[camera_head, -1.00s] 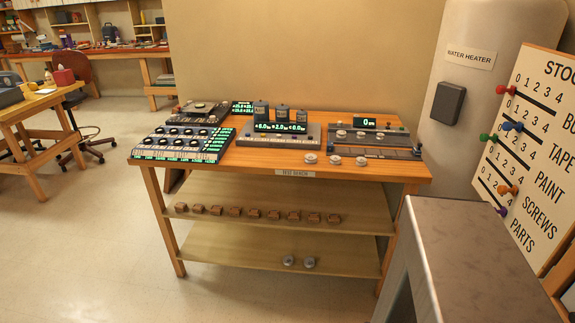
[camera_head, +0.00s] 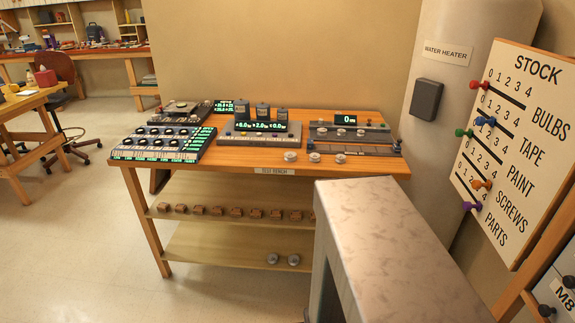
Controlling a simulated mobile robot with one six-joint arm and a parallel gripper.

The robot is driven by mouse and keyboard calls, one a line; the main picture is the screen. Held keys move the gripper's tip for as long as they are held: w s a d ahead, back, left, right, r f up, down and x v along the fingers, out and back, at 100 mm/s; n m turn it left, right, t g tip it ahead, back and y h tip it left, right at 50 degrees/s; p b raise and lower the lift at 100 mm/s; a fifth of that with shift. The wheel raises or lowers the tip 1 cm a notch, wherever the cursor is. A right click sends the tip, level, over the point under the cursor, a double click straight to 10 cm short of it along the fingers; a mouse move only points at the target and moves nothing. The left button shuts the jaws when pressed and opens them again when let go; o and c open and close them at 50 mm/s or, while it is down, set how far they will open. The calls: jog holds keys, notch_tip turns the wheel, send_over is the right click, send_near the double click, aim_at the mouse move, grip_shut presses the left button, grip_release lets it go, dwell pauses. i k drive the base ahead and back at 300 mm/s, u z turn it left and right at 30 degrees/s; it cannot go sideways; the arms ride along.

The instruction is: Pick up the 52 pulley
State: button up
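No piece marked 52 can be made out, so I cannot tell which thing is the 52 pulley. Three small round silver pieces (camera_head: 314,157) stand along the front right of the wooden test bench (camera_head: 225,160). Two more round silver pieces (camera_head: 293,260) lie on its bottom shelf. They are too small to tell whether any is a pulley. My gripper is not in view.
A block-like stand with a mottled grey top (camera_head: 390,225) fills the lower middle and hides the bench's right legs. A STOCK board (camera_head: 525,140) with coloured pegs stands at right, a water heater (camera_head: 455,70) behind. Open floor (camera_head: 90,250) lies at left.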

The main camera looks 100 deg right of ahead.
aim_at(290, 156)
jog(key=u, duration=0.1)
jog(key=k, duration=0.9)
jog(key=z, duration=0.85)
jog(key=i, duration=0.6)
jog(key=u, duration=0.2)
